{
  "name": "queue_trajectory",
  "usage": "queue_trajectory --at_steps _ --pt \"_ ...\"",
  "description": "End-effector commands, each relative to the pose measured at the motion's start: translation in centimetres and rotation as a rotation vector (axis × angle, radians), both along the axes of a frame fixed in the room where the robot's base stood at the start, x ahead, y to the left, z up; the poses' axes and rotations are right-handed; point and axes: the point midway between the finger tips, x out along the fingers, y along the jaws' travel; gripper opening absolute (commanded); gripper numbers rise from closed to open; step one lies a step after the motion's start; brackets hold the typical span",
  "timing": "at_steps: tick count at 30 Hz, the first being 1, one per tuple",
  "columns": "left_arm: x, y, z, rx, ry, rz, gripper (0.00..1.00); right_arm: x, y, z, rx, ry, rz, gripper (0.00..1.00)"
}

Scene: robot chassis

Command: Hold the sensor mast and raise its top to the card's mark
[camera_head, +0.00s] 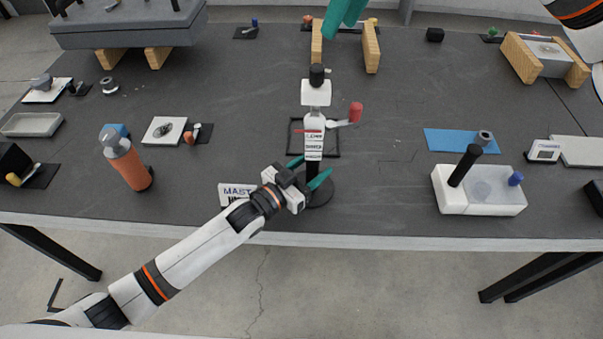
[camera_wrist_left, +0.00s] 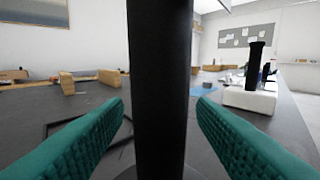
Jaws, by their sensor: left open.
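The sensor mast (camera_head: 314,95) stands upright mid-table, with a dark cap, a white head, a printed scale strip with a red pointer, and a round dark base. A lever with a red knob (camera_head: 355,112) sticks out on its right. My left gripper (camera_head: 308,174) is open low at the mast; in the left wrist view its dark post (camera_wrist_left: 160,90) stands between the teal fingers, apart from both. A white card reading "MAST" (camera_head: 235,191) stands left of the base, its lower text partly hidden by my arm. My right gripper (camera_head: 345,12) is at the top edge, only teal fingers showing.
An orange bottle (camera_head: 128,165) stands at left. A white block with a black post (camera_head: 480,205) stands at right, near a blue mat (camera_head: 448,141). Wooden blocks (camera_head: 371,48) stand behind the mast.

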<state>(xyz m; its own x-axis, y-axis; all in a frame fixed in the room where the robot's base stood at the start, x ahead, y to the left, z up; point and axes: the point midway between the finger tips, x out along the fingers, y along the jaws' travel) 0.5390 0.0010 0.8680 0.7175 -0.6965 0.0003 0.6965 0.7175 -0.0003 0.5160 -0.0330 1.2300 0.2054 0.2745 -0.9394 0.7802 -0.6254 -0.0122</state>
Motion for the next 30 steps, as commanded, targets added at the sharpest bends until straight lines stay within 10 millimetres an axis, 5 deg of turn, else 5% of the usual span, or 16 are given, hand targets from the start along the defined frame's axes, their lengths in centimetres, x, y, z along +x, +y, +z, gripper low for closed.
queue_trajectory --at_steps 9,18,30 --pt "0.16 -0.14 -0.03 0.001 0.001 0.000 0.50 -0.01 0.01 0.00 0.000 0.000 0.000 0.36" --pt "0.14 -0.13 -0.03 0.001 0.001 0.000 0.01 -0.01 0.01 0.00 0.000 0.000 0.000 0.36" --pt "0.14 -0.10 -0.04 0.001 0.001 0.000 0.00 -0.01 0.01 0.00 0.000 0.000 0.000 0.36"
